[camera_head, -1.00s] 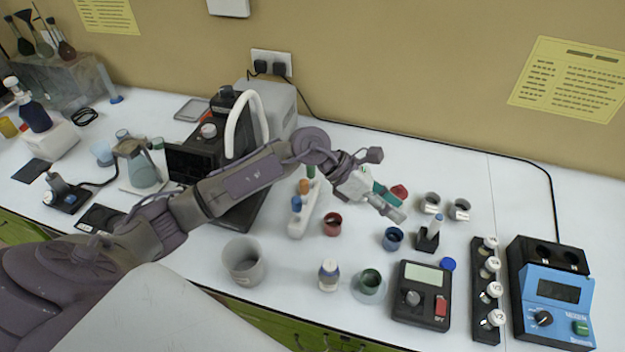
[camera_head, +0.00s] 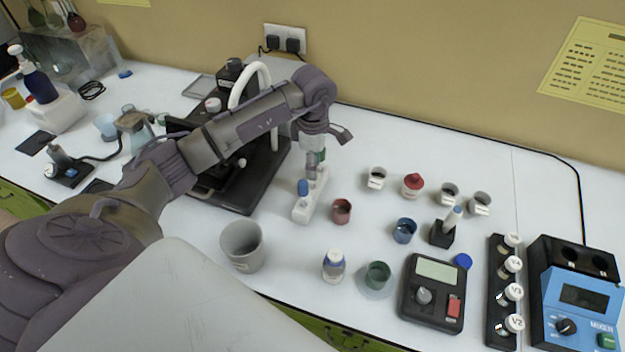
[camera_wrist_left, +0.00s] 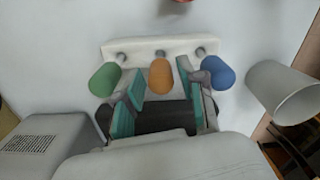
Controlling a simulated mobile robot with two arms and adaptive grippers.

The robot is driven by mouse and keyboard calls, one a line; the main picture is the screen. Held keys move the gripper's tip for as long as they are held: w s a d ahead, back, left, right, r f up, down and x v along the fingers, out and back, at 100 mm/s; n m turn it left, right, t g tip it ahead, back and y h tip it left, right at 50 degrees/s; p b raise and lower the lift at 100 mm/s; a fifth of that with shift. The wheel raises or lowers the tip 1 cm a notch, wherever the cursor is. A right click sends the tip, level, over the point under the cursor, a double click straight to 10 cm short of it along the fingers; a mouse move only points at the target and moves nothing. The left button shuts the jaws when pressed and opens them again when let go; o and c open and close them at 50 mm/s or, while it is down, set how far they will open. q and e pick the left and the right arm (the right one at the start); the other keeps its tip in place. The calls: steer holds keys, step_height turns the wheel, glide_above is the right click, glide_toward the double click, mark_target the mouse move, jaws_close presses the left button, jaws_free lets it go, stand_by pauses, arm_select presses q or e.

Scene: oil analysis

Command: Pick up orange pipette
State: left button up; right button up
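A white pipette rack (camera_head: 302,213) stands mid-table and also shows in the left wrist view (camera_wrist_left: 155,48). It holds a green pipette (camera_wrist_left: 104,79), an orange pipette (camera_wrist_left: 161,76) in the middle and a blue pipette (camera_wrist_left: 218,73). The blue one also shows in the head view (camera_head: 303,187). My left gripper (camera_head: 316,163) points down over the rack and hides the orange and green pipettes in the head view. In the left wrist view its teal-padded fingers are apart, one on each side of the orange pipette, with visible gaps. My right gripper is not in view.
A black microscope-like device (camera_head: 240,185) stands close left of the rack. A red cup (camera_head: 341,211) stands just right of it, a grey beaker (camera_head: 242,247) in front.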

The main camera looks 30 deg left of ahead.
arm_select(q)
steer(key=shift+f+b, duration=0.3)
steer(key=shift+f, duration=0.4)
step_height(320, 180, down, 4)
steer(key=shift+a+f+b, duration=0.1)
steer(key=shift+a+b, duration=0.05)
steer(key=shift+b, duration=1)
steer(key=shift+s, duration=0.1)
steer(key=c, duration=0.4)
